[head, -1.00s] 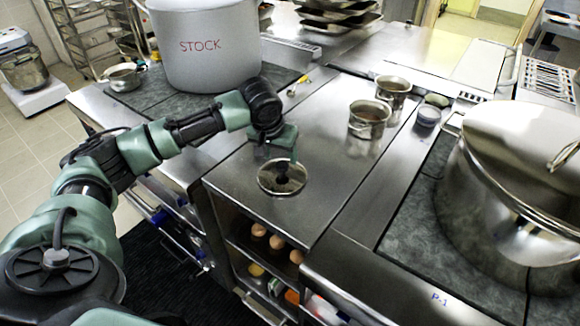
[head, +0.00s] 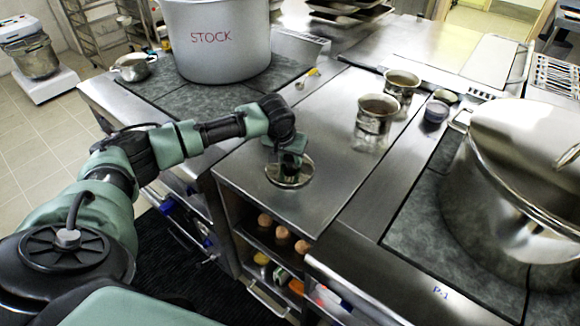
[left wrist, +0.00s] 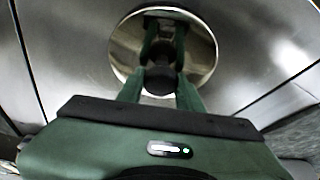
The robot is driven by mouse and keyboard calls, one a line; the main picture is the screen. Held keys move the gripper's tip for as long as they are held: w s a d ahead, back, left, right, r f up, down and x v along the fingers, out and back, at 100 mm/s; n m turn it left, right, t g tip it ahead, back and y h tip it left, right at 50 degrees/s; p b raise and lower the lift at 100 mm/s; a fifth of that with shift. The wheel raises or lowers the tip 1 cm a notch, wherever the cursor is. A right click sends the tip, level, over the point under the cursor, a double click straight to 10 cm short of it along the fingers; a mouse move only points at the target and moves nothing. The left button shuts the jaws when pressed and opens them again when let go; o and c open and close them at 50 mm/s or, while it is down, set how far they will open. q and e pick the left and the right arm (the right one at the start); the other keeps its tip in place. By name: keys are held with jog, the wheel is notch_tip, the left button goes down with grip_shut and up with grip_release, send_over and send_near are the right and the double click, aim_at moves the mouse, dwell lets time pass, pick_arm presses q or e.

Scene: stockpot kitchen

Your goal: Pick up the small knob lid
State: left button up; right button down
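The small knob lid (head: 303,180) is a round shiny metal disc with a dark knob. It lies flat on the steel counter in the middle of the head view. It also shows in the left wrist view (left wrist: 205,56), with its dark knob (left wrist: 160,80) near the centre. My left gripper (head: 290,165) points down over the lid and hides part of it. In the left wrist view its two green fingers (left wrist: 161,84) are apart, one on each side of the knob. Whether they touch the knob is hard to tell. My right gripper is not in view.
Two small metal pots (head: 376,115) (head: 401,86) stand right of the lid. A large stockpot marked STOCK (head: 215,50) stands at the back left, a big lidded pot (head: 500,190) at right. Eggs (head: 282,233) sit on the shelf below. The counter around the lid is clear.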

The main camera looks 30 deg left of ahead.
pick_arm(q)
grip_shut()
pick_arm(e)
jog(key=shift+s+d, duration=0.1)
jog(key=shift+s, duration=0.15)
